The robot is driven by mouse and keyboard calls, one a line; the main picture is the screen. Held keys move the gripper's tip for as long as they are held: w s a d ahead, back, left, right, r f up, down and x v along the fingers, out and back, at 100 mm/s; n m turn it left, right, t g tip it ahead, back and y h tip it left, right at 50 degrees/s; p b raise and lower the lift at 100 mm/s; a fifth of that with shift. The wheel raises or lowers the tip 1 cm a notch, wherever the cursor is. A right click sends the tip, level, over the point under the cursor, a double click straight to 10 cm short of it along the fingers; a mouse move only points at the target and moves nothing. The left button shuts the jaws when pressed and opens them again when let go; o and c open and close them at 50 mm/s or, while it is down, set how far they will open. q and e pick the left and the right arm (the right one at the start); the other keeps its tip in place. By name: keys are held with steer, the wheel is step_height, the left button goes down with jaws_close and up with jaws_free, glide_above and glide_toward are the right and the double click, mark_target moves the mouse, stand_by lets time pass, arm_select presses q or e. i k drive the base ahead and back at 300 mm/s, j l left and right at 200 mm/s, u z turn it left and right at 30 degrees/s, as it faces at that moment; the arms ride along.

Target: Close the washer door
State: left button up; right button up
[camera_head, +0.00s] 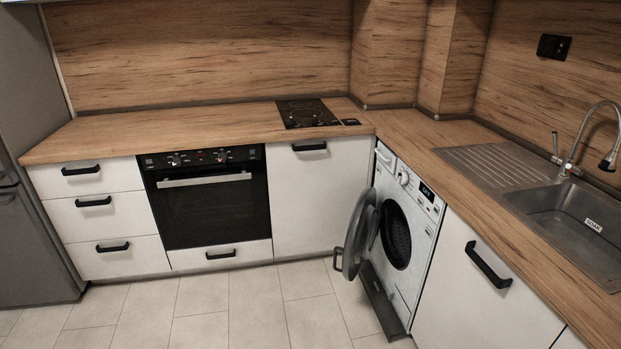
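The washer (406,262) is a white front-loader set under the counter, right of centre in the head view. Its round grey door (361,231) stands open, swung out to the left of the dark drum opening (395,234). A dark flat panel (382,303) lies low in front of the washer, beneath the door. Neither of my grippers is in view.
A wooden counter (210,132) runs along the back and right walls. A black oven (210,199), white drawers (98,217) and a white cabinet (316,200) stand left of the washer. A sink (567,217) is at right. The tiled floor (258,311) is clear.

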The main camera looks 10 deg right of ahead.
mark_target(358, 235)
steer(key=i+u, duration=0.3)
steer(key=i, duration=0.3)
steer(key=i+l+u, duration=0.25)
steer(key=i, duration=0.3)
steer(key=i+l+u, duration=0.15)
steer(key=i+u, duration=0.15)
steer(key=i, duration=0.25)
steer(key=i+j+u, duration=0.2)
steer(key=i+u, duration=0.15)
steer(key=u, duration=0.15)
steer(key=i+j+u, duration=0.1)
steer(key=i+u, duration=0.7)
steer(key=u, duration=0.2)
steer(key=i+z, duration=0.15)
steer(key=z, duration=4.2)
